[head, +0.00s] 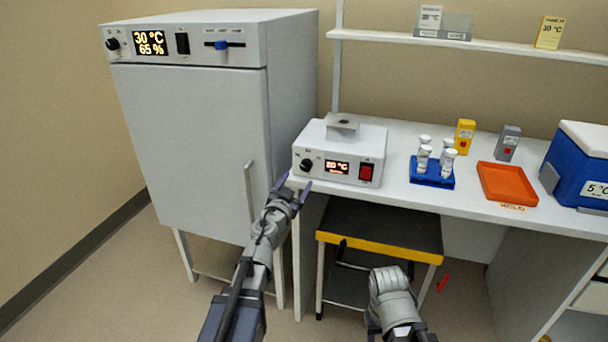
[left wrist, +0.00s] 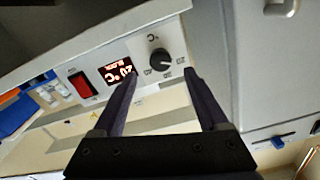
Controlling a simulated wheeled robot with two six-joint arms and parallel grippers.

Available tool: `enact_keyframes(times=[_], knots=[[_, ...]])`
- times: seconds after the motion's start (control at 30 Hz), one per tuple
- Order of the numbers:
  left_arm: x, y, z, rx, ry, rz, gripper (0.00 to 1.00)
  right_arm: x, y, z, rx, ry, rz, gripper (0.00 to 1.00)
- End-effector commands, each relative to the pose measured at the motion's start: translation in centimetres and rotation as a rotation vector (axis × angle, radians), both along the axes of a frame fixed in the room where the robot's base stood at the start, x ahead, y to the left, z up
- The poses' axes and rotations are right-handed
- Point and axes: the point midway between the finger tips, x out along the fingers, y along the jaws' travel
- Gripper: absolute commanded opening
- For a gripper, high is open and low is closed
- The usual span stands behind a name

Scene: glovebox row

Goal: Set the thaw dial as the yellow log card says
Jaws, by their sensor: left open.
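The thaw block (head: 340,155) is a white box at the left end of the bench, with a black dial (head: 306,165), a display reading 20 °C and a red switch. In the left wrist view the dial (left wrist: 161,57) has scale marks around it, beside the lit display (left wrist: 118,74). My left gripper (head: 293,187) is open just in front of the dial; in its wrist view the fingertips (left wrist: 162,75) lie to either side of the knob, not visibly gripping it. The yellow card (head: 550,32) stands on the shelf; its small print seems to show a °C value. My right arm (head: 390,295) is low in front; its fingers are hidden.
A tall white cabinet (head: 190,130) stands left, showing 30 °C and 65 %. Right of the block are a blue rack (head: 432,180) with vials, small yellow and grey boxes, an orange tray (head: 507,198) and a blue cooler (head: 575,175). A black-topped cart (head: 385,225) stands below the bench.

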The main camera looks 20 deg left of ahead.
Motion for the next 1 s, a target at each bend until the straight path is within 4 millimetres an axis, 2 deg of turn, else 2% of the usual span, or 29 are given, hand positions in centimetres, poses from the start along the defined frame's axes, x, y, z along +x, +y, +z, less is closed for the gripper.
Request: enact_keyframes(times=[0.27, 0.6, 0.7, 1.0], knots=[[1.6, 0.0, 0.1, 0.000, 0.000, 0.001, 0.76, 0.0, 0.0, 0.1, 0.000, 0.000, 0.000, 0.50], [6.7, -0.2, 0.1, 0.000, -0.001, 0.002, 0.76, 0.0, 0.0, 0.1, 0.000, 0.000, 0.000, 0.50], [7.6, -0.2, 0.1, 0.000, -0.001, 0.002, 0.76, 0.0, 0.0, 0.1, 0.000, 0.000, 0.000, 0.50], [7.8, -0.3, 0.1, 0.000, -0.001, 0.002, 0.76, 0.0, 0.0, 0.1, 0.000, 0.000, 0.000, 0.50]])
